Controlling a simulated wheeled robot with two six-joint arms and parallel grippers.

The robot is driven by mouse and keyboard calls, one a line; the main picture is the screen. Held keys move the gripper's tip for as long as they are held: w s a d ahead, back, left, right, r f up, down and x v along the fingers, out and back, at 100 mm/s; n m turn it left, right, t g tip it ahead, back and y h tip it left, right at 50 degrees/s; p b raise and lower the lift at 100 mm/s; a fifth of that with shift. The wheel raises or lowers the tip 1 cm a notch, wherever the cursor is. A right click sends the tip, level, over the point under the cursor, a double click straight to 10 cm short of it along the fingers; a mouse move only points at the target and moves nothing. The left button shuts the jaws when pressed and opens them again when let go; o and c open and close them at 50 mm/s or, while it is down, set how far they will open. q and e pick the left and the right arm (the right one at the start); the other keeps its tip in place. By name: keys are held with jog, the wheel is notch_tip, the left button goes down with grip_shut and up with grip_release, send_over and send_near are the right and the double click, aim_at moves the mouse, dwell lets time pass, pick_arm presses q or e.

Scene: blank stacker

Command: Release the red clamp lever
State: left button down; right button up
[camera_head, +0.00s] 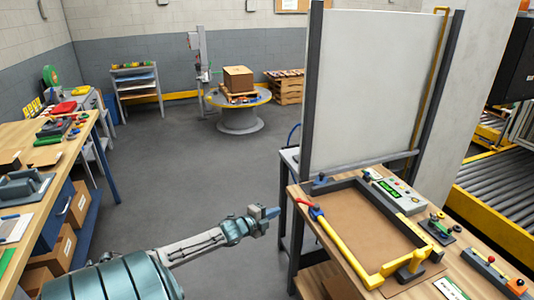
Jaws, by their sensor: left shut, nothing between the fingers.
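The red clamp lever (308,205) sits at the left edge of the stacker frame, near its back left corner, on the wooden bench at the right. A yellow rail (331,236) runs forward from it along the frame of the brown bed (370,222). My left gripper (271,213) is shut and empty. In the picture it is a little left of the lever, apart from it, and points right. My right gripper is not in view.
A large pale panel (370,85) between dark posts stands behind the bed. A control box (397,195) sits at the bed's back right. A tool bench (85,135) stands at the left. Grey floor (190,185) between the benches is clear.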

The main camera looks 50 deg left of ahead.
pick_arm(q)
jog(key=shift+s+a+r+p, duration=0.1)
jog(key=shift+s+a+p, duration=0.1)
jog(key=shift+s+p, duration=0.3)
jog(key=shift+s+a+r+p, duration=0.15)
jog(key=shift+s+p, duration=0.1)
jog(key=shift+s, duration=0.45)
jog(key=shift+f, duration=0.1)
